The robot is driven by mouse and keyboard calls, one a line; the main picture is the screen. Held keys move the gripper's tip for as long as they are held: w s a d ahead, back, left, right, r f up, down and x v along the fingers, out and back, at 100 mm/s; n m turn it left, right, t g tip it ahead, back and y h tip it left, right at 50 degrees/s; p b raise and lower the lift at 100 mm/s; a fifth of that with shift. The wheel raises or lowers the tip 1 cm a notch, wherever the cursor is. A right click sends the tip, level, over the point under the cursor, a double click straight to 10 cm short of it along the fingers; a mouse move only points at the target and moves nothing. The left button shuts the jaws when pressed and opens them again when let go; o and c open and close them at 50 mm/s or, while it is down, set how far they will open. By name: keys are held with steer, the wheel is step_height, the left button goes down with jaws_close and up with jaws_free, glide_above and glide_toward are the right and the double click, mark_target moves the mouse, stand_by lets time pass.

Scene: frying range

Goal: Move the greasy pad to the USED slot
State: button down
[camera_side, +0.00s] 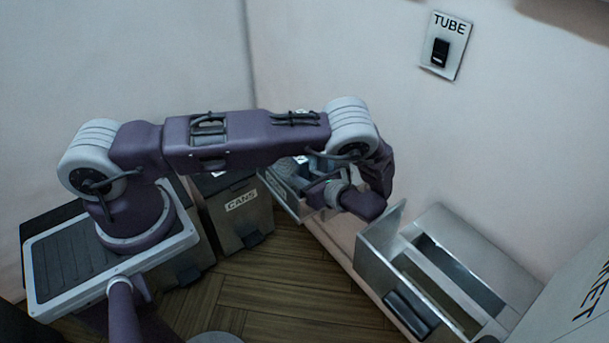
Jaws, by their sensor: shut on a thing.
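My gripper (318,190) is low at the end of my arm, by a metal tray (283,196) against the back wall. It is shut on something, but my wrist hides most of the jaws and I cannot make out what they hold. Pale bluish items (301,164) show at the tray, partly behind my arm. I cannot pick out the greasy pad for certain. No USED label is readable in this view.
An open metal unit (375,262) with dark long openings stands right of my gripper. A dark bin labelled CANS (240,222) stands left on the wooden floor (300,295). A TUBE wall plate (446,46) is high up. A partly lettered pale panel (570,310) edges the lower right.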

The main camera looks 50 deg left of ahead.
steer(key=c, duration=1.1)
jaws_free()
steer(key=shift+o, duration=0.2)
steer(key=shift+r, duration=0.3)
step_height(320, 180, up, 10)
steer(key=shift+f, duration=0.15)
steer(key=s+d+r+n+g+h, duration=0.1)
steer(key=s+d+r+n+h, duration=0.1)
steer(key=s+r+n+h, duration=0.35)
steer(key=s+d+r+n+h, duration=0.1)
steer(key=s+r+n+h, duration=0.15)
steer(key=r, duration=0.65)
steer(key=s+d+r+n+t+h, duration=0.2)
steer(key=s+d+r+n+t, duration=0.1)
steer(key=s, duration=0.5)
steer(key=s+d+r+n+t+h, duration=0.3)
steer(key=s+d+r+n, duration=0.1)
steer(key=s+r+n, duration=0.3)
steer(key=shift+s+d+r+t+h, duration=0.3)
steer(key=shift+s+d+r, duration=0.05)
steer(key=shift+r, duration=0.15)
